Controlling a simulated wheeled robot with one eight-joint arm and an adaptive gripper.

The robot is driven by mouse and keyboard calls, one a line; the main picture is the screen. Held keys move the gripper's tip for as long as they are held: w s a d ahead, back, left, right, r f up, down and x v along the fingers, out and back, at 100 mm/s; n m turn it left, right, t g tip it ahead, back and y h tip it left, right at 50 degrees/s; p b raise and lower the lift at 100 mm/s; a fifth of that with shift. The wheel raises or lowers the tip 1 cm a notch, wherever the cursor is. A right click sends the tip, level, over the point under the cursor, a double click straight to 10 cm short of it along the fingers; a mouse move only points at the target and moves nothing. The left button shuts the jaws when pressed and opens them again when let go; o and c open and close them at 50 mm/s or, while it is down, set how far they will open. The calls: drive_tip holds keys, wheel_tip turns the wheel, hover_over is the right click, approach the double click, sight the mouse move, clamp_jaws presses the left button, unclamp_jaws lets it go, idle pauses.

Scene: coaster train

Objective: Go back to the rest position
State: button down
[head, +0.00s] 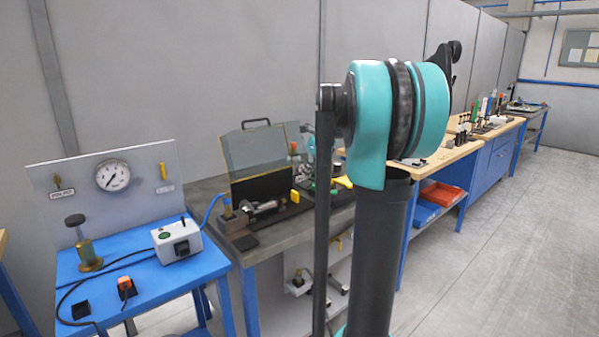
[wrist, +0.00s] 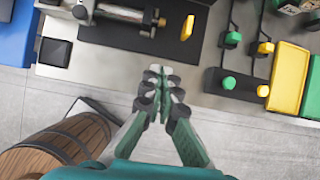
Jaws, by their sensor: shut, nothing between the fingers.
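My gripper (wrist: 158,75) shows in the wrist view with its green-and-grey fingers together and nothing between them. It points down over the front edge of a grey workbench (wrist: 110,58). In the head view my teal and black arm stands in the middle and hides part of that bench; the gripper itself cannot be made out clearly there.
The grey bench (head: 262,250) bears a machine with a clear raised cover (head: 254,160). A blue table (head: 205,262) with a gauge panel (head: 90,185) stands left. Wooden-topped benches run right. A wooden barrel (wrist: 55,150) stands below the gripper's left. The floor (head: 500,230) at right is clear.

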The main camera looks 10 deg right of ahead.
drive_tip(key=s+a+f+n+h, duration=0.1)
drive_tip(key=s+a+f+n, duration=0.1)
drive_tip(key=s+f+n, duration=0.6)
drive_tip(key=s+a+f+n, duration=0.3)
drive_tip(key=s+f+n, duration=0.6)
drive_tip(key=s+n, duration=0.3)
drive_tip(key=s+a+f+n+g+h, duration=0.1)
drive_tip(key=s+a+f+n, duration=0.2)
drive_tip(key=s+f+n, duration=0.5)
drive_tip(key=s+n, duration=0.2)
drive_tip(key=s, duration=0.3)
drive_tip(key=shift+s+a+f+n+h, duration=0.15)
drive_tip(key=shift+s+f+n+h, duration=0.15)
drive_tip(key=shift+s+n, duration=0.1)
